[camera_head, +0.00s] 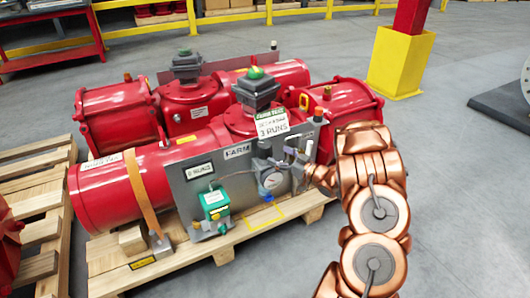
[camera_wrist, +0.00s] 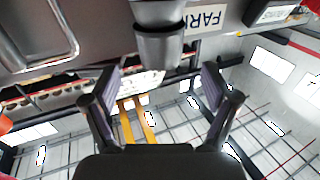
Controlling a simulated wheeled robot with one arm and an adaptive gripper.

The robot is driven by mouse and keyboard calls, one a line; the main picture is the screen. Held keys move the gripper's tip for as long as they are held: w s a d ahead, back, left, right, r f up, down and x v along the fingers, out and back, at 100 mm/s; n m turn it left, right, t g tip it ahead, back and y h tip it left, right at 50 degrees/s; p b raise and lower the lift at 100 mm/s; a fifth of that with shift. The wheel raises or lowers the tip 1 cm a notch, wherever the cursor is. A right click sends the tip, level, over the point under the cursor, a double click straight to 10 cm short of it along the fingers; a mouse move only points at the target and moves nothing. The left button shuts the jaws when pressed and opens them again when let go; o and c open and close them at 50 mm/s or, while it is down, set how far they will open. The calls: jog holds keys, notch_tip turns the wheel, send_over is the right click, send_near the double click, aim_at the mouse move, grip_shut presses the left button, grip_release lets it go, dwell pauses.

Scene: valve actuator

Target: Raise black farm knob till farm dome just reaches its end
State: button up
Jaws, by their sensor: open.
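The farm dome (camera_head: 256,72) is a green cap on the dark box of the front red actuator, above the grey panel marked FARM (camera_head: 237,152). My gripper (camera_head: 300,158) is at the right part of this panel, beside the gauge and fittings. In the wrist view my gripper (camera_wrist: 160,84) is open, its two dark fingers apart with nothing gripped. A dark grey cylindrical part (camera_wrist: 160,45) hangs just beyond the gap between the fingertips. I cannot tell whether it is the black farm knob.
A second red actuator (camera_head: 187,95) stands behind. The wooden pallet (camera_head: 300,222) carries both. A yellow-based post (camera_head: 400,62) stands at back right.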

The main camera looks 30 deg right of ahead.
aim_at(270, 152)
jog(key=shift+b+x, duration=0.7)
jog(key=shift+x, duration=2.75)
jog(key=shift+c, duration=0.4)
jog(key=c, duration=1.1)
jog(key=shift+h+p, duration=0.3)
jog(key=shift+r+m+h+p, duration=0.1)
jog(key=shift+m+h+p, duration=0.3)
jog(key=shift+m+h, duration=0.2)
jog(key=shift+t, duration=0.3)
jog(key=shift+h, duration=0.3)
